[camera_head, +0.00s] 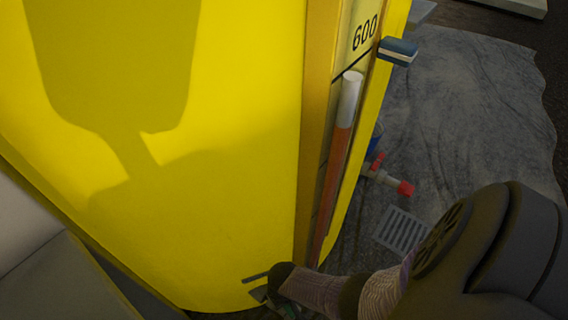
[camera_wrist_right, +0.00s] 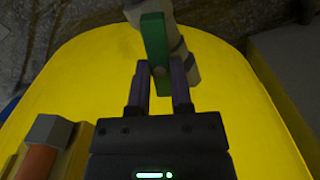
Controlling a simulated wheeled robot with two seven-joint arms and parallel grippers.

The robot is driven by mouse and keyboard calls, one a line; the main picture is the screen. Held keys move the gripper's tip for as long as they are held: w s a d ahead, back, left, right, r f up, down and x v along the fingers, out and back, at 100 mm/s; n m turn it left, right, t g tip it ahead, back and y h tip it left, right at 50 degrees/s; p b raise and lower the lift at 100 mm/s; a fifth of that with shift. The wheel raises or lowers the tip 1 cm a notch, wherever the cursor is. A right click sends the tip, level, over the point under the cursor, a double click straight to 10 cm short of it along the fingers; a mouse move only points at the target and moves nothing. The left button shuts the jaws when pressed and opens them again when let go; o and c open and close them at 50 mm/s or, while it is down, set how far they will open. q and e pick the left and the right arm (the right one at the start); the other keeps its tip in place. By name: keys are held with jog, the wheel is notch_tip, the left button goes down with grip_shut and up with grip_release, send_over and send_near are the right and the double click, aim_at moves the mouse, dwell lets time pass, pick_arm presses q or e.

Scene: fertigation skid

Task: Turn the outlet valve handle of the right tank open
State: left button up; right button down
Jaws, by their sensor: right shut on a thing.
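The large yellow tank (camera_head: 215,215) fills the left and middle of the head view; its yellow wall (camera_wrist_right: 235,110) also shows in the right wrist view. A green valve handle (camera_wrist_right: 154,45) stands out in the wrist view, beside a grey valve body and pipe (camera_wrist_right: 182,60). My right gripper (camera_wrist_right: 158,66) has its two fingers on either side of the lower end of the green handle and is shut on it. In the head view my right arm reaches to the tank's base, where the gripper is partly cut off by the bottom edge. My left gripper is not in view.
A level gauge with an orange column (camera_head: 338,165) and the number 600 runs up the tank. A blue and white block (camera_head: 398,51) sits at its edge. Behind are a red-ended pipe fitting (camera_head: 404,187) and a floor drain grate (camera_head: 403,229).

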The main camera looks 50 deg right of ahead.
jog(key=shift+s+n, duration=0.1)
jog(key=shift+n, duration=1.4)
jog(key=c, duration=0.5)
grip_release()
pick_arm(q)
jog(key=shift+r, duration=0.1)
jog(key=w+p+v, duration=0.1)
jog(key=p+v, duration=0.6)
jog(key=p, duration=0.1)
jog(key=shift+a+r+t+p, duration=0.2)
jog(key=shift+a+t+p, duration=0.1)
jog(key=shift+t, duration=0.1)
pick_arm(e)
notch_tip(320, 180, up, 10)
jog(key=shift+f, duration=0.1)
